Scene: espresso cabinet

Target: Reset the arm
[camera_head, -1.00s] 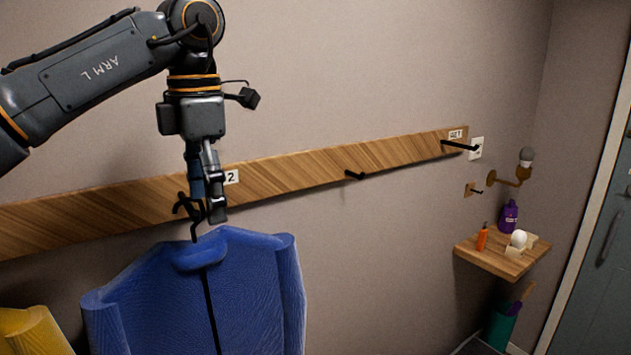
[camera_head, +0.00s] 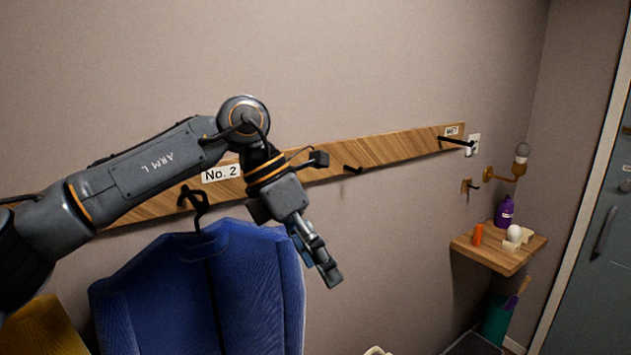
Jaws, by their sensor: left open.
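My left arm comes in from the left, and its gripper (camera_head: 325,272) points down and to the right. It is open and I see nothing held in it. It is in front of the right shoulder of a blue jacket (camera_head: 255,285). The jacket hangs from a black hook (camera_head: 193,200) beside the "No. 2" label (camera_head: 221,173). The hook is on a wooden rail (camera_head: 380,152) along the wall. My right gripper is out of view.
A yellow garment (camera_head: 42,328) hangs at the lower left. Empty black hooks (camera_head: 352,170) are farther right on the rail. A small wooden shelf (camera_head: 492,252) with a purple bottle (camera_head: 504,211) and an orange bottle (camera_head: 477,234) is at the right, near a grey door (camera_head: 598,240).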

